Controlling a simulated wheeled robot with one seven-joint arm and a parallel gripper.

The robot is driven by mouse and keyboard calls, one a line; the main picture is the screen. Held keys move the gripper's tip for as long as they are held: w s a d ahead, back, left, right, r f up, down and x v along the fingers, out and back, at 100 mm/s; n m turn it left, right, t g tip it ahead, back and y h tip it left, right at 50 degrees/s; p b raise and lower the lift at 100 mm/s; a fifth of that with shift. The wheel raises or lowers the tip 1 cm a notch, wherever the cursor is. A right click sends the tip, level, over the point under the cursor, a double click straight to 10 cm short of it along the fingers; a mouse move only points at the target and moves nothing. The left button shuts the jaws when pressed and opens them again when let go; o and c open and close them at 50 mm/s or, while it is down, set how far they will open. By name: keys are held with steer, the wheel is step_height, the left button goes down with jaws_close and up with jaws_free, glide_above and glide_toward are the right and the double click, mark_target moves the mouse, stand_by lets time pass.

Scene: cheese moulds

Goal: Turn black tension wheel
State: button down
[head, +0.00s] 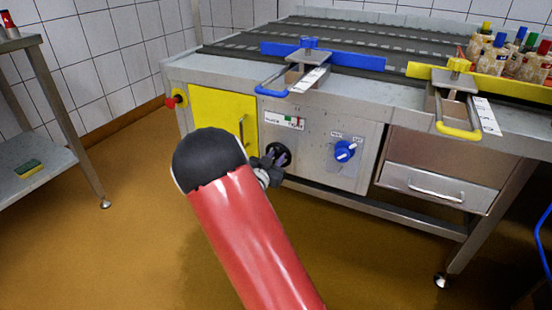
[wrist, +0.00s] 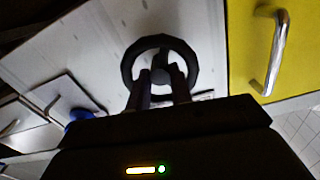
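The black tension wheel (head: 285,150) is on the grey front panel of the machine, right of the yellow door. In the wrist view the wheel (wrist: 126,68) faces me as a dark ring with a hub and spoke. My gripper (wrist: 160,76) is at the wheel, its two fingers apart on either side of the hub area, with a gap showing between them. I cannot tell whether the fingertips touch the hub or spoke. In the head view my red and black arm hides part of the wheel, and my gripper (head: 268,161) overlaps it.
The yellow door (head: 222,115) with a metal handle is left of the wheel. A blue knob (head: 345,151) is to its right on the panel. A red and yellow emergency button (head: 176,99) sits at the left corner. Open floor lies in front.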

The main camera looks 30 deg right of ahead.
steer(key=shift+r+n+p, duration=0.1)
steer(key=shift+n+p, duration=0.25)
steer(key=shift+n, duration=0.05)
steer(key=n+p, duration=0.2)
steer(key=shift+n, duration=0.4)
steer(key=n+p, duration=0.3)
steer(key=n, duration=0.1)
steer(key=shift+n, duration=0.3)
steer(key=n+p, duration=0.3)
steer(key=n, duration=0.2)
steer(key=shift+a, duration=0.1)
steer(key=shift+n+p, duration=0.8)
steer(key=shift+n, duration=1.2)
steer(key=shift+w+f, duration=0.1)
steer(key=shift+f, duration=0.1)
steer(key=c, duration=1.5)
jaws_free()
